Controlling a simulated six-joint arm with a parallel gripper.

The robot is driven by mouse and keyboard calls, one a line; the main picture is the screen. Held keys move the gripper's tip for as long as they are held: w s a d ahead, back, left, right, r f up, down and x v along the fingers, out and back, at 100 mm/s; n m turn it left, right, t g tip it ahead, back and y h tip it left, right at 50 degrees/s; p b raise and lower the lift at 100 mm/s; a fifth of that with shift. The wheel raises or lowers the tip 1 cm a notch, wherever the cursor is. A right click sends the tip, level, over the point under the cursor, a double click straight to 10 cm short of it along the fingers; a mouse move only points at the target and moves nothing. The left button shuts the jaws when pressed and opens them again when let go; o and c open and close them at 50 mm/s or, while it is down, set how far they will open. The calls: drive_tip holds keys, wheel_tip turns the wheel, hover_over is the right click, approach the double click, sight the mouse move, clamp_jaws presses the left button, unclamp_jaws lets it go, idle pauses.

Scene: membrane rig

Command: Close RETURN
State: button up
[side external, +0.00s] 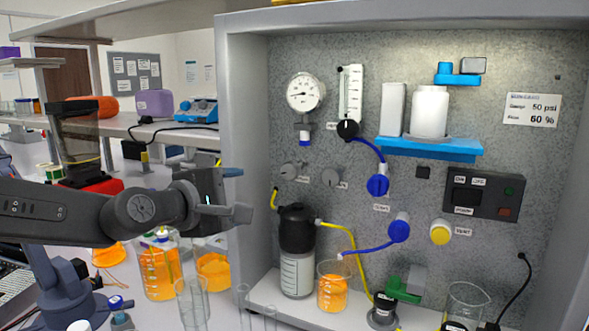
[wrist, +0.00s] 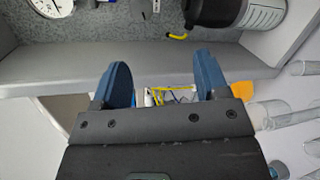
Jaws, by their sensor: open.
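My gripper (side external: 238,212) is in front of the left edge of the rig cabinet, apart from every knob. In the wrist view its two blue fingers (wrist: 162,82) are spread with nothing between them. Whether each valve is open or closed is also unclear.
The cabinet's left wall (side external: 237,150) stands beside my gripper. Inside are a pressure gauge (side external: 306,92), a black-topped vessel (side external: 297,250), a beaker of orange liquid (side external: 332,287) and a blue shelf (side external: 430,148). Glassware stands outside at the lower left. Blue and yellow tubes cross the panel.

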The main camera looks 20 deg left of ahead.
sight(295, 168)
drive_tip(key=w+n, duration=0.2)
drive_tip(key=w, duration=0.4)
drive_tip(key=w+d+n+t+y, duration=0.1)
drive_tip(key=w+n, duration=0.2)
drive_tip(key=w, duration=0.3)
drive_tip(key=w+d+n+t+y, duration=0.1)
drive_tip(key=w+n, duration=0.1)
drive_tip(key=w, duration=0.4)
drive_tip(key=shift+w+d+n, duration=0.1)
drive_tip(key=shift+w+n, duration=0.3)
drive_tip(key=c, duration=0.9)
